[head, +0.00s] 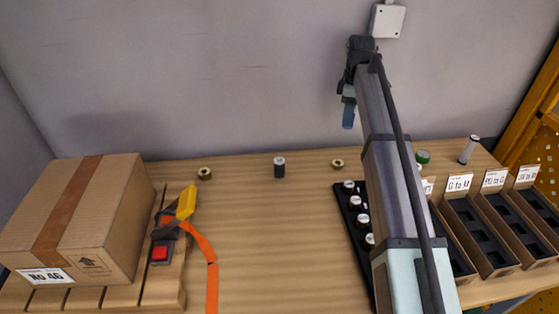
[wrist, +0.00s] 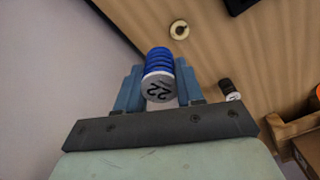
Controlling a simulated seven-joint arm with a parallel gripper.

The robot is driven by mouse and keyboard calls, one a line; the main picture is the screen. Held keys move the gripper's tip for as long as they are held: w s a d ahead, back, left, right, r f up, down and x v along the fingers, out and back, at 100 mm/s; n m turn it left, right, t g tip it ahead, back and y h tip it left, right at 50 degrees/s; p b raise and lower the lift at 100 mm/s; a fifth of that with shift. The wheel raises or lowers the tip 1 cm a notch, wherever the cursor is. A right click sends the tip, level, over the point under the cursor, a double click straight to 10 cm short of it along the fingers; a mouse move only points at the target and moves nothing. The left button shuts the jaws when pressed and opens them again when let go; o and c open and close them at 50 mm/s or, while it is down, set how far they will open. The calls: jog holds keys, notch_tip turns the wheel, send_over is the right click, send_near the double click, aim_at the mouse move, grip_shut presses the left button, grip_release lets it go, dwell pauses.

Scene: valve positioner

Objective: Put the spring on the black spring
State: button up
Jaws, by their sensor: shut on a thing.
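My gripper (wrist: 160,88) has blue-grey fingers, shut on a blue spring (wrist: 159,60) with a pale end cap marked "22". In the head view my gripper (head: 348,112) is raised high in front of the wall, right of centre; the spring cannot be clearly told from the fingers there. The black spring (head: 279,167) stands upright with a light top on the table near the wall, left of and below my gripper. It also shows in the wrist view (wrist: 229,90), right of the fingers and apart from the held spring.
Brass rings (head: 204,173) (head: 338,164) lie on either side of the black spring. A cardboard box (head: 85,215) and an orange strap (head: 205,250) are at left. A black tray (head: 357,222) and labelled bins (head: 480,235) are at right. The middle table is clear.

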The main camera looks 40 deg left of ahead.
jog(key=s+a+r+n, duration=0.2)
jog(key=s+a, duration=0.9)
jog(key=s, duration=0.1)
jog(key=r+m, duration=0.1)
jog(key=m, duration=0.5)
send_over(279, 160)
jog(key=shift+f, duration=4.9)
jog(key=o, duration=1.1)
jog(key=shift+f, duration=0.15)
notch_tip(279, 160, up, 12)
jog(key=shift+o, duration=0.3)
